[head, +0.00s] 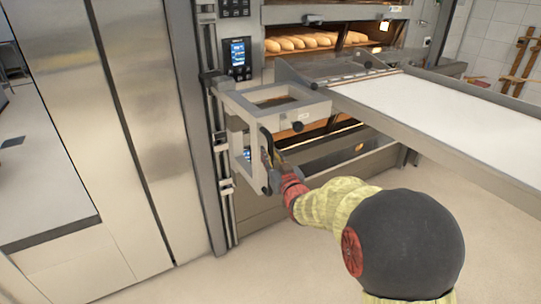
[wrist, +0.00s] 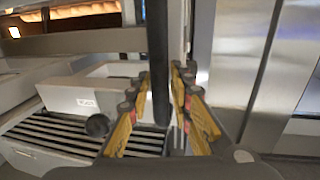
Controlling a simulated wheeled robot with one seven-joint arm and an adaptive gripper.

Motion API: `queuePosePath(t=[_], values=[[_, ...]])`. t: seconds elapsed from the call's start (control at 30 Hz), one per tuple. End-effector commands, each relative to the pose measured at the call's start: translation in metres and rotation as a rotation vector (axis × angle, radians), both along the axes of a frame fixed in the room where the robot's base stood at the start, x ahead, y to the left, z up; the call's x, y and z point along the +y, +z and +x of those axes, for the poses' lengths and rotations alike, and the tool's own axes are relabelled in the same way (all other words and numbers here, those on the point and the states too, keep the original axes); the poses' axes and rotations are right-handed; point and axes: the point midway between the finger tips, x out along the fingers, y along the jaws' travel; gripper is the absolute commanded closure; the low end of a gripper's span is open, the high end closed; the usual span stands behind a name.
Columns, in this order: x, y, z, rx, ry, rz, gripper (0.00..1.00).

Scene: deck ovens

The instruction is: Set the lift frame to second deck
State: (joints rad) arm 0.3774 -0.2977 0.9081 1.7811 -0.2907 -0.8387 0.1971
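The lift frame (head: 232,103) is a light grey boxy frame on the vertical rail at the left side of the oven. Its upright black handle (head: 266,146) is on the side facing me. The handle also shows in the wrist view as a thick dark bar (wrist: 159,50). My gripper (head: 272,163) is at the handle; in the wrist view its yellow-padded fingers (wrist: 161,82) stand on either side of the bar. Narrow gaps seem to show beside the bar, so the fingers look open around it. Contact is hard to tell.
A loader with a white belt (head: 430,105) extends right from the frame. Loaves (head: 300,43) lie in a lit upper deck; a lower deck (head: 350,152) is below the frame. A control panel (head: 237,58) is above. A steel cabinet (head: 130,120) stands left. The floor in front is clear.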

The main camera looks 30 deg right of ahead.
Motion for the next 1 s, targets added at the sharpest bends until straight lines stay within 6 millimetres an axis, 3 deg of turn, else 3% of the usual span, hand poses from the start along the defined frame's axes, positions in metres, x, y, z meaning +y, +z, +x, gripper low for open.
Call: queuePosePath(t=[0.17, 0.57, 1.0], values=[[0.000, 0.001, 0.000, -0.002, 0.000, 0.000, 0.67], [0.001, 0.002, -0.008, -0.004, -0.001, -0.002, 0.67], [0.014, 0.002, -0.087, -0.004, -0.001, -0.002, 0.67]])
